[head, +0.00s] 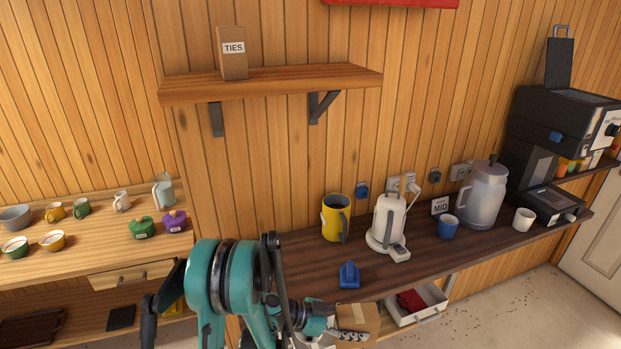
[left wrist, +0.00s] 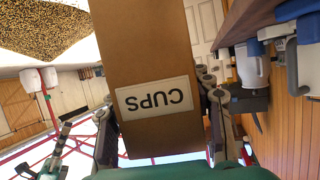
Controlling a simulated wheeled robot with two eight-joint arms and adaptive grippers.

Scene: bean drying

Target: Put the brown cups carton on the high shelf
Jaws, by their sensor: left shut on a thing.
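The brown carton (left wrist: 150,60) fills the middle of the left wrist view, with a white CUPS label that reads upside down. My left gripper (left wrist: 157,105) is shut on it, a finger on each side. In the head view the carton (head: 366,318) is low at the bottom centre, just in front of the dark counter's edge, partly hidden by my left gripper (head: 345,331). The high wooden shelf (head: 310,80) is on the wall, above and behind the carton. My right gripper does not show.
A TIES carton (head: 233,55) stands at the shelf's left part; the shelf's right part is bare. Brackets are under the shelf. The dark counter (head: 300,265) below holds a yellow pitcher (head: 335,218), a white kettle (head: 387,220) and a blue object (head: 349,275). An open drawer (head: 432,298) sticks out below.

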